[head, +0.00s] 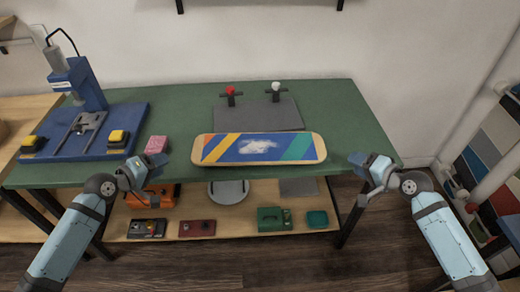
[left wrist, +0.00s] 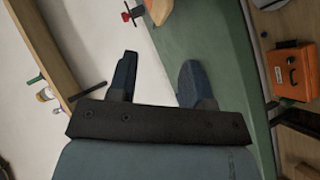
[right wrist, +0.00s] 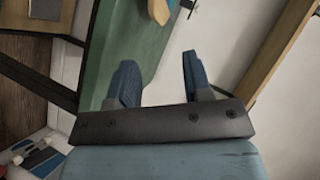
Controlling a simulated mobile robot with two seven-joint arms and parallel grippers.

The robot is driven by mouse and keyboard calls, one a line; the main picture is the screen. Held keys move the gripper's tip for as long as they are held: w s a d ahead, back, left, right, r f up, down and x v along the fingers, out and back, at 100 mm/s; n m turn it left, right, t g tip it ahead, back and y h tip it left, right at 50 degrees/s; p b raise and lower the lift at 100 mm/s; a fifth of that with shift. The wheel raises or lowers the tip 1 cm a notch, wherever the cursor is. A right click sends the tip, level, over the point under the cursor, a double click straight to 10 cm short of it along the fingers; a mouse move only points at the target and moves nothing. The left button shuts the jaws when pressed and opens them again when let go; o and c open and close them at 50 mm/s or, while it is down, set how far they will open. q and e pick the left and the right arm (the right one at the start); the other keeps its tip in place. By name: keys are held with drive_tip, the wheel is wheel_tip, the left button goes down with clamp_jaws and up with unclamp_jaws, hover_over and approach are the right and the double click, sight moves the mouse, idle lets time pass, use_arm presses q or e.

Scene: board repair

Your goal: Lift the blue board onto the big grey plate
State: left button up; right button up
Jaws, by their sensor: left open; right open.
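The blue board (head: 258,149), a skateboard deck with wooden rounded ends and yellow, orange, white and green markings, lies near the front edge of the green table. The big grey plate (head: 262,115) lies flat behind it. A wooden end of the board shows in the left wrist view (left wrist: 162,10) and in the right wrist view (right wrist: 158,10). My left gripper (head: 156,178) is open and empty, left of the board and apart from it. My right gripper (head: 362,170) is open and empty, right of the board and apart from it.
Red-topped (head: 230,94) and white-topped (head: 276,90) clamps stand at the plate's back edge. A blue press (head: 80,95) and a pink block (head: 156,145) are at the table's left. The green table (head: 345,110) is clear at right. A lower shelf (head: 243,222) holds several boxes.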

sight(323, 150)
use_arm(q)
drive_tip(key=x, duration=1.4)
use_arm(e)
drive_tip(key=x, duration=1.4)
use_arm(q)
drive_tip(key=shift+s, duration=0.1)
clamp_jaws()
use_arm(e)
clamp_jaws()
drive_tip(key=shift+s, duration=0.1)
